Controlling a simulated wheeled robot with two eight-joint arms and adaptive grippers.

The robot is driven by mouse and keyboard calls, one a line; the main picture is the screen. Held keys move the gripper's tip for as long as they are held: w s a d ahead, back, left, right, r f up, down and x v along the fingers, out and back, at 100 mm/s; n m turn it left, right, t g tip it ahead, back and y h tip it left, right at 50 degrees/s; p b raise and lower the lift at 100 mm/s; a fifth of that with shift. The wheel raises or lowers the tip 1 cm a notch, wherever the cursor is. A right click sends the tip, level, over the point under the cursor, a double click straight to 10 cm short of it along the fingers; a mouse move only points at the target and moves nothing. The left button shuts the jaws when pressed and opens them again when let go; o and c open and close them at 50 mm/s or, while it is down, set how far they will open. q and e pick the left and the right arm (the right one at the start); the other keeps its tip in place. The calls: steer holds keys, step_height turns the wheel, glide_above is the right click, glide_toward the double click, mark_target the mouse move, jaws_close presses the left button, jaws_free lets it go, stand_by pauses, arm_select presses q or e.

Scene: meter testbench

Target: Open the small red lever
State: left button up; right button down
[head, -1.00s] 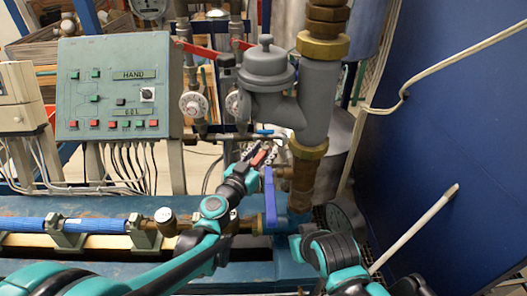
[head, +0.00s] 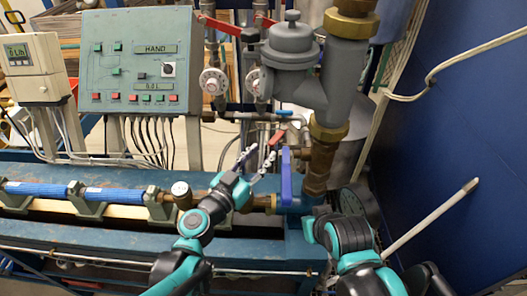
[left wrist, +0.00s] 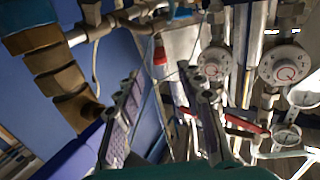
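The small red lever (head: 277,139) is on the thin piping below the grey meter body, just left of the brass elbow. My left gripper (head: 257,157) is open and empty in the head view. Its fingertips are a little short of and below the lever, apart from it as far as I can see. In the left wrist view the two fingers (left wrist: 168,80) are spread wide, and a small red piece (left wrist: 160,55), probably the lever, shows between and beyond them. My right arm is at the lower right of the head view; its gripper fingers are not visible.
A blue upright handle (head: 286,174) stands just right of my left gripper. Two larger red levers (head: 220,26) are higher up, above white round dials (head: 213,81). A control panel (head: 138,62) is at the left. A blue wall (head: 460,120) bounds the right.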

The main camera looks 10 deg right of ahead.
mark_target(278, 136)
arm_select(q)
steer(key=shift+w, duration=0.1)
steer(key=c, duration=0.7)
steer(key=shift+w+a+r+n, duration=0.1)
steer(key=shift+w+a+n, duration=0.15)
steer(key=shift+n, duration=0.25)
jaws_close()
steer(key=w+a+n+g+h+p, duration=0.35)
steer(key=a+n, duration=0.55)
steer(key=n, duration=0.5)
steer(key=w+d, duration=0.2)
steer(key=d, duration=0.8)
steer(key=shift+d+f+b, duration=0.35)
